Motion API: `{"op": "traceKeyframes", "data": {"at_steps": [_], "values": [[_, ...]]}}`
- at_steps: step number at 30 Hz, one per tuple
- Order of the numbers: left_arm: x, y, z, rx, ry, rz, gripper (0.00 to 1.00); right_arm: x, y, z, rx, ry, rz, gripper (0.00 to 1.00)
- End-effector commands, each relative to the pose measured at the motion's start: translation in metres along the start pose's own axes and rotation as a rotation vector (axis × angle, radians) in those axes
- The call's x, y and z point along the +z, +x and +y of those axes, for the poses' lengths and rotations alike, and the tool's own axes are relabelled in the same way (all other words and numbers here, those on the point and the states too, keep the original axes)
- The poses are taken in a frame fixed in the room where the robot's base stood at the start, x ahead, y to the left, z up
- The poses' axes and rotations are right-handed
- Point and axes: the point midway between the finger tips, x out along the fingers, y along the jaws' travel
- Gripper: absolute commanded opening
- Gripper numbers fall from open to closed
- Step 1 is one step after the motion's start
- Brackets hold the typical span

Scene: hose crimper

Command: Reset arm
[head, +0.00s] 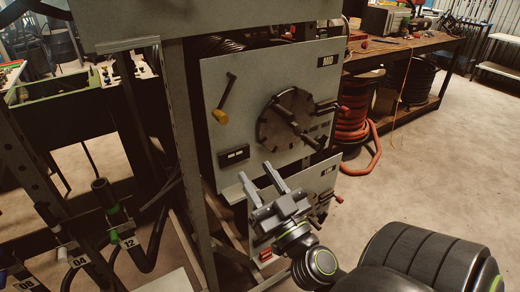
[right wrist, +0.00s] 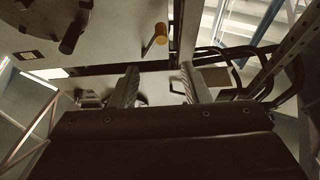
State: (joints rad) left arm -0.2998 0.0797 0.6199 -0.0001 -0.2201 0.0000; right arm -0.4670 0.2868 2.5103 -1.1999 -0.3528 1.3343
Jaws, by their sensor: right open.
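My right gripper (head: 264,183) is open and empty. It is in front of the crimper's upright grey panels, near the gap between the upper panel (head: 221,150) marked MID and a lower panel (head: 322,184). The upper panel carries a round dark dial (head: 272,125) with a bar across it, and a lever with a yellow knob (head: 220,116) to the left. In the right wrist view the two fingers (right wrist: 160,88) stand apart with nothing between them, and the yellow knob (right wrist: 161,30) shows beyond them. My left gripper is not in view.
Hoses with numbered tags (head: 129,242) hang on a rack at the left. A workbench (head: 400,45) stands at the back right, with a red hose coil (head: 352,115) below it. A grey post (head: 188,130) stands left of the panels. The floor at the right is clear.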

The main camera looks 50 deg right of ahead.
Motion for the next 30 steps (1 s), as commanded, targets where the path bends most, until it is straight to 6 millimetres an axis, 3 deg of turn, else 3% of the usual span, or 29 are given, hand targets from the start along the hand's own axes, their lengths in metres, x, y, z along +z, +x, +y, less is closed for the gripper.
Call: {"op": "traceKeyframes", "data": {"at_steps": [20, 23, 25, 30], "values": [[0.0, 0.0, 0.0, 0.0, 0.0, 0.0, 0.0, 0.004, -0.001, 0.0, 0.0, -0.002, -0.008, 0.42], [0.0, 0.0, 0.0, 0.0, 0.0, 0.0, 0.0, 0.025, 0.0, 0.002, 0.005, -0.015, -0.054, 0.42], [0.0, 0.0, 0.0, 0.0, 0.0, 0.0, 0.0, 0.056, 0.0, 0.005, 0.01, -0.034, -0.121, 0.42], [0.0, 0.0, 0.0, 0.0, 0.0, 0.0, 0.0, 0.164, -0.016, 0.015, 0.021, -0.095, -0.359, 0.42]]}}
